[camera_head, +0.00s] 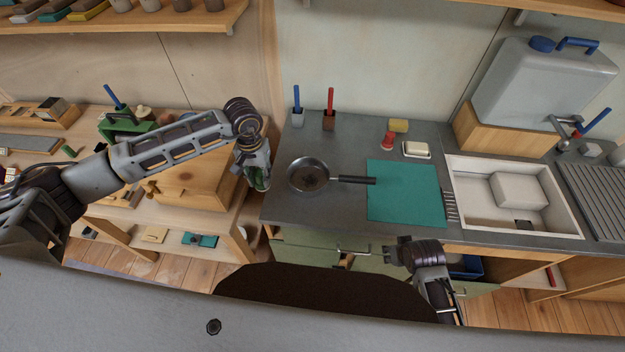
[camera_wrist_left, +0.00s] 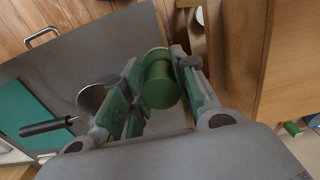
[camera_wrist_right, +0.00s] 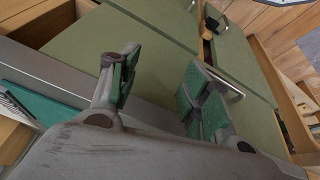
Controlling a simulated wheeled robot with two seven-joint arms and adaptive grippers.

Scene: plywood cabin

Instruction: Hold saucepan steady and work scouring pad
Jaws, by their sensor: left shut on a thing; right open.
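The saucepan (camera_head: 296,181) stands upright on the grey counter, with dark marks inside and its black handle (camera_head: 358,180) pointing right over the edge of a teal mat. It also shows in the left wrist view (camera_wrist_left: 88,98). My left gripper (camera_head: 262,183) is left of the pan, near the counter's left edge, shut on a green cylinder (camera_wrist_left: 159,85). I cannot tell if this cylinder is the scouring pad. A yellow block (camera_head: 398,125) lies at the back of the counter. My right gripper (camera_head: 404,247) is open and empty in front of the counter's front edge.
A sink (camera_head: 480,206) is at right. Two cups with brushes (camera_head: 297,119) stand behind the pan. A wooden workbench (camera_head: 195,190) is at left.

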